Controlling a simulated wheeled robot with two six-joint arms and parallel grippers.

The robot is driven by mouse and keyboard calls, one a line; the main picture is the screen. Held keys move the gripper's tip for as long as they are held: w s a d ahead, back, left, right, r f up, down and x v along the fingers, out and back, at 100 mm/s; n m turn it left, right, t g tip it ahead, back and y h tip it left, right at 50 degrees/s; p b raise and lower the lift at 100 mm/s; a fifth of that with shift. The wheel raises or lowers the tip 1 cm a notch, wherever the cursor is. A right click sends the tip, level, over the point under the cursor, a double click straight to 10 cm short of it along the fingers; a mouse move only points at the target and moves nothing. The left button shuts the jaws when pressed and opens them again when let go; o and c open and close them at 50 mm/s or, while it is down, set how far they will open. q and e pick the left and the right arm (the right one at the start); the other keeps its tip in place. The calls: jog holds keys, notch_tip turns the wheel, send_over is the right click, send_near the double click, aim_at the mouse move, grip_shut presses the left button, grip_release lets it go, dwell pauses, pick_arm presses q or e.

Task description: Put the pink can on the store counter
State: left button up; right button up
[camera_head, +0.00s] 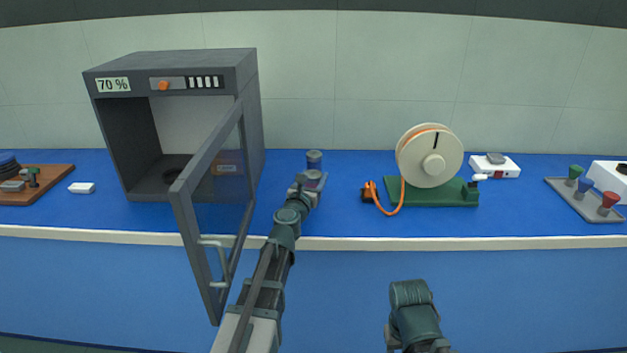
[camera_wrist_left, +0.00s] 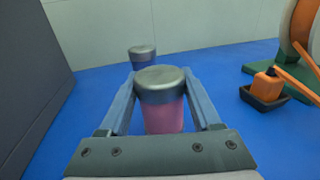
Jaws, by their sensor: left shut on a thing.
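The pink can (camera_wrist_left: 163,117), with a grey metal lid, stands upright between the two fingers of my left gripper (camera_wrist_left: 160,100) in the wrist view. The fingers are shut on its sides. In the head view my left gripper (camera_head: 311,183) is over the blue counter (camera_head: 340,215), to the right of the open cabinet; the held can is mostly hidden there. I cannot tell whether the can touches the counter. My right gripper is not in view; only part of that arm shows at the bottom.
A second can with a blue-purple body (camera_head: 314,160) stands just behind the held one. A grey cabinet (camera_head: 170,68) has its glass door swung open beside my left arm. A cable reel (camera_head: 432,158) on a green base, with an orange plug (camera_head: 369,191), stands to the right.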

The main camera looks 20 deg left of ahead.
pick_arm(q)
jog(key=shift+f, duration=0.25)
jog(key=o, duration=1.5)
jog(key=shift+r, duration=0.1)
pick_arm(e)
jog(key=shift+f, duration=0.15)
